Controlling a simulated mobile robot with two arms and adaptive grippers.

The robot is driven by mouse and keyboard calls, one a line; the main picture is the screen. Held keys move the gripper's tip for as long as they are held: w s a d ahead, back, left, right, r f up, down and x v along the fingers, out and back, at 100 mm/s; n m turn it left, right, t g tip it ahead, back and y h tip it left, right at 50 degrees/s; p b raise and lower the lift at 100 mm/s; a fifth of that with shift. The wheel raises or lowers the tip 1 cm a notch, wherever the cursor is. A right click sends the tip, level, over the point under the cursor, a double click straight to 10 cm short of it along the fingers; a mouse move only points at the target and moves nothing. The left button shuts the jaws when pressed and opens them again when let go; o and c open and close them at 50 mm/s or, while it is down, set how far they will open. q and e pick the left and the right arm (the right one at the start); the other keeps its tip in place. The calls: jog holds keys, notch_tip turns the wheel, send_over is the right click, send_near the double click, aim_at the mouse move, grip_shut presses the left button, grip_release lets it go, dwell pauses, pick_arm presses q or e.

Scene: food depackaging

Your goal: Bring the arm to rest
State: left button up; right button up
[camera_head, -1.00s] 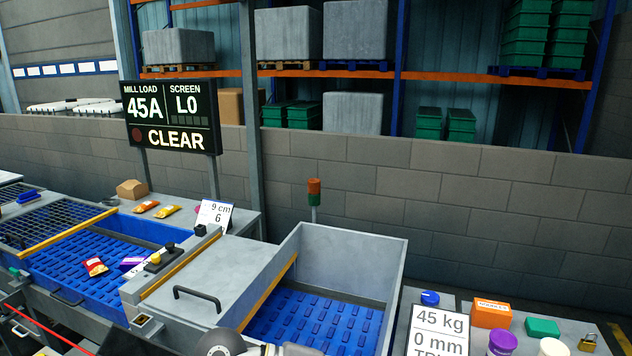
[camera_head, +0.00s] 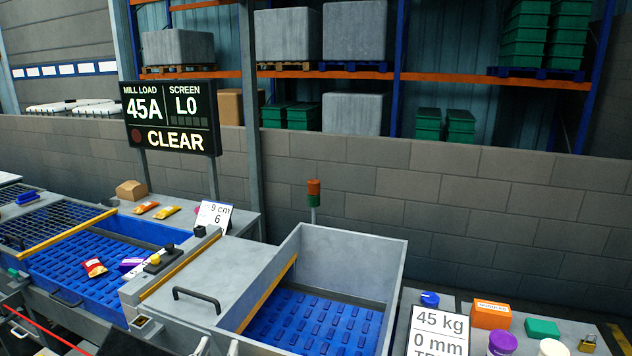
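No gripper can be made out in the head view. The grey machine with its closed lid and black handle (camera_head: 197,298) stands in the middle. To its right is an open hopper (camera_head: 345,258) with a blue studded floor. To its left is a blue studded bed (camera_head: 70,272) under a partly covering mesh grid. A red packet (camera_head: 94,267) and a purple packet (camera_head: 131,264) lie on the blue bed.
The display (camera_head: 170,117) reads 45A, L0 and CLEAR. A right-hand table holds an orange box (camera_head: 491,314), a purple-lidded jar (camera_head: 502,342), a green box (camera_head: 542,328) and a brass padlock (camera_head: 588,343). A sign (camera_head: 438,332) reads 45 kg. A block wall stands behind.

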pick_arm(q)
jog(key=s+a+f+g+y, duration=0.2)
jog(key=s+a+f+g, duration=0.2)
jog(key=s+f+g, duration=0.65)
jog(key=s+f+m+g+h, duration=0.1)
jog(key=s+f+g+h, duration=0.15)
jog(key=s+f, duration=0.95)
jog(key=s+f+g+b, duration=0.1)
jog(key=s+f, duration=0.1)
jog(key=f, duration=1.1)
jog(key=s+f+g+b, duration=0.1)
jog(key=s+f, duration=0.1)
jog(key=f, duration=1)
jog(key=s+a+f+g+b, duration=0.1)
jog(key=s+a+f, duration=0.1)
jog(key=s+f, duration=1.4)
notch_tip(320, 180, down, 2)
jog(key=shift+s+a+f+y, duration=0.15)
jog(key=shift+y, duration=0.3)
